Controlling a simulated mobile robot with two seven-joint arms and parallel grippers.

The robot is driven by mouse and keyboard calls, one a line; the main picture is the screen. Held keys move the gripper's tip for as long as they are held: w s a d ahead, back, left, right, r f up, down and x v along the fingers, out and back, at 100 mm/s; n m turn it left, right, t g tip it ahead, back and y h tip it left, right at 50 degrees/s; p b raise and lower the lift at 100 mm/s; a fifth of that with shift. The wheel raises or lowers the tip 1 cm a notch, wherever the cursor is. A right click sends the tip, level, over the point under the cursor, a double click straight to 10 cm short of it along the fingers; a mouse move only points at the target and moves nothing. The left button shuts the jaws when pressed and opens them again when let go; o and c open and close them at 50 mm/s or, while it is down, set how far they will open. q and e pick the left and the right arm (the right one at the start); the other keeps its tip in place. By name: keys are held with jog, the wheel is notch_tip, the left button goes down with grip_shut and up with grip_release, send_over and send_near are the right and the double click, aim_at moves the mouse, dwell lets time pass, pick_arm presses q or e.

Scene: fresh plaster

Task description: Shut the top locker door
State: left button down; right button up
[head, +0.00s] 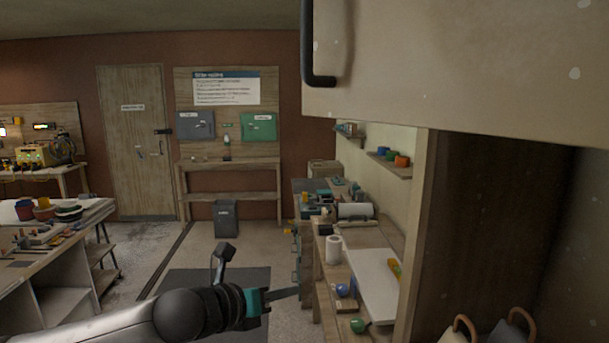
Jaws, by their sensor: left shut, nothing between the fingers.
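The top locker door (450,65) is a pale, speckled panel across the upper right, close to the camera. It stands open, and its lower edge slants down to the right. Its black bar handle (318,78) is near the panel's left edge. Below and behind it shows the dark inside of the locker (500,220). My left gripper (294,292) is shut and empty at bottom centre, well below and left of the handle, not touching the door. The door's top and hinge side are out of view. My right gripper is not in view.
A bench (372,282) with a paper roll, a green ball and tools runs beside the locker. Bags with tan handles (465,328) sit low at right. A workbench (50,245) stands at left. A grey bin (226,218) is at the back, with open floor before it.

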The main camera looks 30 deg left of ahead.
pick_arm(q)
notch_tip(320, 180, up, 22)
jog(key=d+n+t+h+b, duration=0.1)
jog(key=d+t+h+b, duration=0.1)
jog(key=t+h, duration=0.4)
jog(key=n+g+b, duration=0.4)
jog(key=n+b, duration=0.2)
jog(key=n, duration=0.3)
send_near(317, 96)
jog(key=shift+y, duration=0.4)
jog(key=p+x, duration=0.3)
jog(key=p, duration=0.1)
jog(key=p+x, duration=0.2)
jog(key=p, duration=0.1)
jog(key=shift+w+d+r, duration=0.25)
jog(key=shift+d+r, duration=0.05)
jog(key=shift+w+d+f+p, duration=0.1)
jog(key=shift+w+d+p, duration=0.2)
jog(key=shift+w, duration=0.2)
jog(key=shift+d+m, duration=0.1)
jog(key=shift+m, duration=0.2)
